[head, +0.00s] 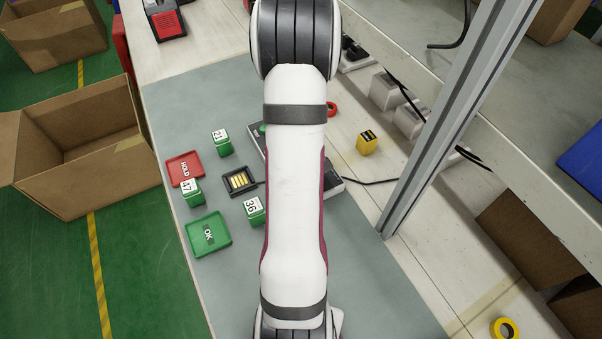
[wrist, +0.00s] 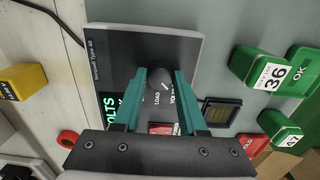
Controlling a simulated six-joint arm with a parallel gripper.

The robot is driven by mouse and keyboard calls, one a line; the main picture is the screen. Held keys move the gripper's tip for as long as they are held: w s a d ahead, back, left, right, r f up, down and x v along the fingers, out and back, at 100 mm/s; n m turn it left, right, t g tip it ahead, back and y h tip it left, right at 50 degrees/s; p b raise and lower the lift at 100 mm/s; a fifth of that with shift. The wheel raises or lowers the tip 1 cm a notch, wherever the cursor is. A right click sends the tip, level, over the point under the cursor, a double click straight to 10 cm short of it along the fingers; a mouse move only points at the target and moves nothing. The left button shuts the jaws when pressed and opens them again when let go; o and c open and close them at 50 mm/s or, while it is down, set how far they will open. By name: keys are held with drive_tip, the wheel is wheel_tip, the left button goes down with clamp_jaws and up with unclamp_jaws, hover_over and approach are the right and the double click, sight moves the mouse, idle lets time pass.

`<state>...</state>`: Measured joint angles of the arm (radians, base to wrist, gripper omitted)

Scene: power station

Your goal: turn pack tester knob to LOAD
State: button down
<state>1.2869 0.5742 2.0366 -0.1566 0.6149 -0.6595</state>
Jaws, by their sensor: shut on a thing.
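The pack tester (wrist: 120,50) is a dark panel with a light rim, lying on the grey mat. In the head view my arm covers most of the tester (head: 254,141), and my gripper is hidden there. In the wrist view my gripper (wrist: 160,75) has its two green fingers on either side of the dark round knob (wrist: 158,80), shut on it. LOAD is printed beside the knob, between the fingers. A small white mark shows by the knob, but I cannot tell for sure where the pointer stands. The display reading is partly hidden by a finger.
Green packs 21 (head: 222,143), 47 (head: 190,192) and 36 (head: 255,211) stand left of the tester. Near them are the red HOLD tray (head: 172,163), green OK tray (head: 190,236) and a black contact cradle (head: 229,189). A yellow block (head: 366,144) and metal post (head: 440,140) stand right.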

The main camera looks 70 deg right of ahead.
drive_tip(key=m, duration=0.8)
idle(0.4)
drive_tip(key=shift+m, duration=0.5)
drive_tip(key=shift+c, duration=2.3)
unclamp_jaws()
wheel_tip(320, 180, up, 16)
